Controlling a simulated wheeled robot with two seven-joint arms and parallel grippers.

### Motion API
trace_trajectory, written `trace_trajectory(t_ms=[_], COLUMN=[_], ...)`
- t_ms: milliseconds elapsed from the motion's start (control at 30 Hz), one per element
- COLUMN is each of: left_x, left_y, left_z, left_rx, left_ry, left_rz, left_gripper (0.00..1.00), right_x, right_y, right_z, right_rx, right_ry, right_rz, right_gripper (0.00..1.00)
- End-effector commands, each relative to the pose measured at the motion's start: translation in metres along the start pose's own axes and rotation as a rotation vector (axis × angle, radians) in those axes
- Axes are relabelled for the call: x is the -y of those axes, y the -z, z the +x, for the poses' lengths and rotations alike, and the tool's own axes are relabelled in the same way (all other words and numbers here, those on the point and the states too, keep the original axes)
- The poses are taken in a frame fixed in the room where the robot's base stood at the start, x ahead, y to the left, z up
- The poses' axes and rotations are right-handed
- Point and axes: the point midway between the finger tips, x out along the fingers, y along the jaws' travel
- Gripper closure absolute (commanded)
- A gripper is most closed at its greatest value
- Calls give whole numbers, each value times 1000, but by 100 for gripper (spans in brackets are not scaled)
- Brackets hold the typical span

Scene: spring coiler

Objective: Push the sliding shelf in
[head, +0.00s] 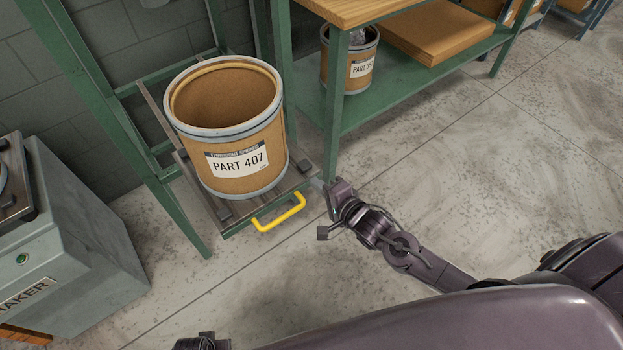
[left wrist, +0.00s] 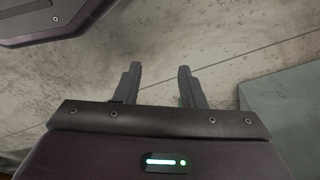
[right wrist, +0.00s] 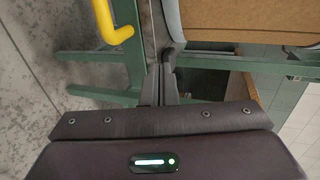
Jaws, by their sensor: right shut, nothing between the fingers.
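The sliding shelf (head: 236,229) sticks out from the green rack, low above the floor. Its yellow handle (head: 280,212) is on the front edge and also shows in the right wrist view (right wrist: 112,24). A brown drum labelled PART 407 (head: 236,160) stands upright on the shelf. My right gripper (head: 322,186) is shut and empty, right of the handle by the shelf's front right corner. Contact with the shelf cannot be told. My left gripper (left wrist: 160,85) is open and empty above the floor, away from the shelf.
A workbench with a lower shelf (head: 400,95) holds another drum (head: 350,70) and cardboard. A grey machine (head: 75,255) stands at left. The floor (head: 440,180) at right is clear.

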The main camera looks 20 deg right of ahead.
Motion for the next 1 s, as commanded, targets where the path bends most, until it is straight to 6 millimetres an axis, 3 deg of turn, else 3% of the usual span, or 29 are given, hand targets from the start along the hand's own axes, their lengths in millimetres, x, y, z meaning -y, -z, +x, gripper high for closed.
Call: trace_trajectory(t_ms=[200,767,1000], left_x=[-2,-2,-4], left_y=[4,5,10], left_z=[-6,-8,-15], left_rx=[5,6,12], left_ry=[-3,-4,-8], left_rz=[4,5,9], left_gripper=[64,64,64], right_x=[8,11,18], right_y=[0,0,0], right_z=[24,32,56], right_rx=[0,0,-1], right_ry=[1,1,4], right_rz=[1,1,3], right_gripper=[100,100,100])
